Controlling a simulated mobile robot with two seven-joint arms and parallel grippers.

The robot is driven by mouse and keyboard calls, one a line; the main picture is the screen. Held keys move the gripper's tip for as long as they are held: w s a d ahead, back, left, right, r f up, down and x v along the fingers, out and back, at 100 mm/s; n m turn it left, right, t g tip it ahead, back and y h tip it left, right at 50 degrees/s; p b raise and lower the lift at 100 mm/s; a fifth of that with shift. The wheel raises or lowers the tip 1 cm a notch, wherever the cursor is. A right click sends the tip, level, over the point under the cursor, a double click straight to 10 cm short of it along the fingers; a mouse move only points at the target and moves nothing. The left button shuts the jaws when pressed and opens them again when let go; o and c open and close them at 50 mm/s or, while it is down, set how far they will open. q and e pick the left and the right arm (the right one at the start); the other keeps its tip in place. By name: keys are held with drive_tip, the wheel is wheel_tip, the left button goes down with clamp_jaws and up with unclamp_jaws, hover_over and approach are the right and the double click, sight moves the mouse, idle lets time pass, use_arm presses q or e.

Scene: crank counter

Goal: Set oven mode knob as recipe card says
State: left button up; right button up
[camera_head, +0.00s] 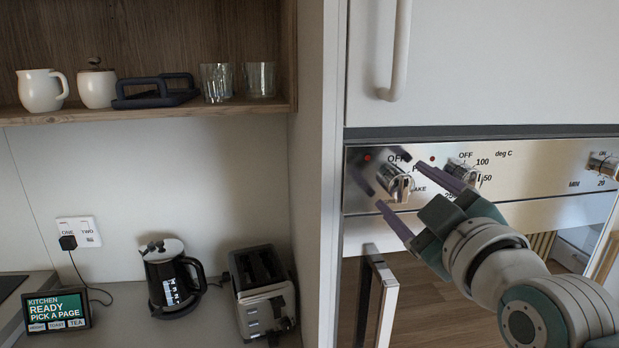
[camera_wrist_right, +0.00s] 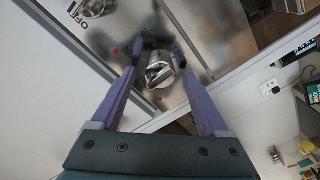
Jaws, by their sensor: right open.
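The oven mode knob (camera_head: 396,184) is the leftmost silver knob on the shiny oven panel, with OFF above it and a partly covered BAKE label at its lower right. My right gripper (camera_head: 400,187) is open, with one purple finger below left of the knob and one above right. In the right wrist view the knob (camera_wrist_right: 158,72) sits between the two fingertips; I cannot tell whether they touch it. A screen (camera_head: 57,311) on the counter reads KITCHEN READY, PICK A PAGE, with buttons including TOAST and TEA. No recipe text shows. My left gripper is out of view.
The temperature knob (camera_head: 466,174) is close on the right, partly behind my gripper. A timer knob (camera_head: 604,166) is farther right. The oven door handle (camera_head: 384,300) stands out below. A kettle (camera_head: 170,275) and toaster (camera_head: 262,290) stand on the counter at left.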

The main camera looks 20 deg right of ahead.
drive_tip(key=shift+w, duration=0.2)
clamp_jaws()
idle(0.6)
